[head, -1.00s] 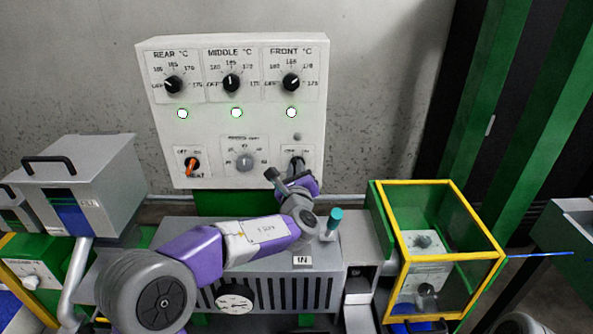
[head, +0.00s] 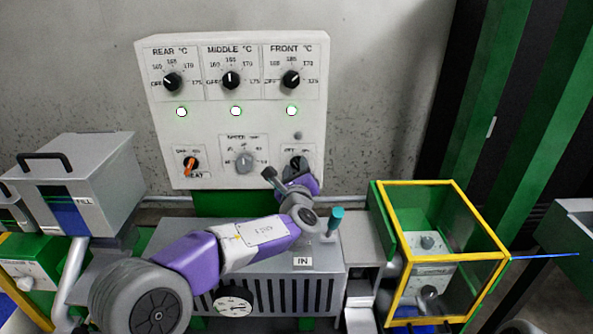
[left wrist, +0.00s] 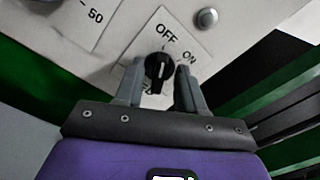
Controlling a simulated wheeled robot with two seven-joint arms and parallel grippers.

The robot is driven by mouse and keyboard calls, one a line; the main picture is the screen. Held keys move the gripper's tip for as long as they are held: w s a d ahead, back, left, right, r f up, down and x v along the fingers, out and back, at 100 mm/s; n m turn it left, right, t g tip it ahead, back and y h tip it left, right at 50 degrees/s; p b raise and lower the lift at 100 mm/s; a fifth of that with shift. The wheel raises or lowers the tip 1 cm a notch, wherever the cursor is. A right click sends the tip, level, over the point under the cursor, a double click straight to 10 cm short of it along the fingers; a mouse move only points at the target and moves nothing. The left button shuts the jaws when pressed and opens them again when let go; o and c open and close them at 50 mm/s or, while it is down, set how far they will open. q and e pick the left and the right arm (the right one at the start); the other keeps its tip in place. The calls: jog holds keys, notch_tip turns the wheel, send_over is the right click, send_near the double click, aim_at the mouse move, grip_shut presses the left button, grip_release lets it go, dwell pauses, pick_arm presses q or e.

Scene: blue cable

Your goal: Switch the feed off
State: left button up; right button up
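The feed switch is a black rotary knob (left wrist: 158,68) on a white label plate with OFF and ON. The lower lettering is partly hidden in the left wrist view. Its white pointer line stands nearly upright in that view, toward the OFF lettering. In the head view the knob (head: 298,162) sits at the lower right of the white control panel (head: 215,130). My left gripper (left wrist: 160,78) is open, one finger on each side of the knob, with a small gap visible. In the head view the left gripper (head: 286,178) is just below the knob. My right gripper is not in view.
An orange-handled heat knob (head: 191,164) and a grey middle dial (head: 244,161) share the panel's lower row. Three temperature knobs and three lit lamps are above. A teal-topped lever (head: 335,220) and a yellow-framed guard (head: 440,256) stand close right of my left arm.

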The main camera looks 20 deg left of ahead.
pick_arm(q)
jog(key=v, duration=0.7)
jog(key=shift+s, duration=0.3)
jog(key=shift+d+r, duration=0.1)
